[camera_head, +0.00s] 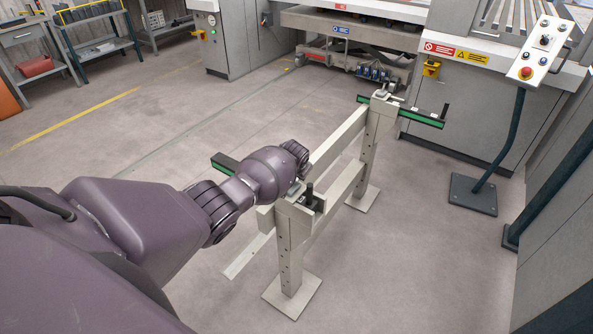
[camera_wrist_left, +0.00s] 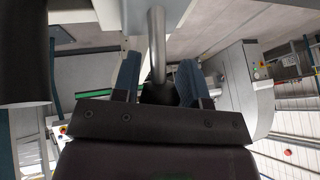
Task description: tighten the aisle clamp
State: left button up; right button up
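A beige post-and-rail stand (camera_head: 291,245) is in the middle of the head view. A clamp with a short black upright handle (camera_head: 308,196) sits on top of its near post. Another clamp (camera_head: 382,93) sits on the far post. I cannot tell by label which one is the aisle clamp. My left arm reaches to the near post, and its wrist hides the left gripper there. In the left wrist view my left gripper (camera_wrist_left: 160,82) has its two blue-grey fingers apart, with a grey rod (camera_wrist_left: 157,45) between them. Gaps show on both sides of the rod. My right gripper is not in view.
Dark bars with green edges (camera_head: 424,119) cross the stand. A control panel on a pole (camera_head: 538,50) stands at the right, its base plate (camera_head: 473,195) on the floor. Machine cabinets (camera_head: 470,100) stand behind. Shelving (camera_head: 98,45) is far left. Floor left of the stand is open.

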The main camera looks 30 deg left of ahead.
pick_arm(q)
jog(key=o, duration=0.3)
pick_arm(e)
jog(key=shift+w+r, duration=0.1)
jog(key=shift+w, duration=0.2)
pick_arm(q)
jog(key=shift+s+d+r+p, duration=0.1)
jog(key=shift+s+r+p, duration=0.05)
jog(key=shift+r+p, duration=0.25)
jog(key=shift+p+v, duration=1.55)
jog(key=shift+v, duration=3.4)
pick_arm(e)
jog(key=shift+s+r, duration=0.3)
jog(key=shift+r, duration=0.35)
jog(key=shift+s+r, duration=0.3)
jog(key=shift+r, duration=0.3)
pick_arm(q)
jog(key=shift+f, duration=0.1)
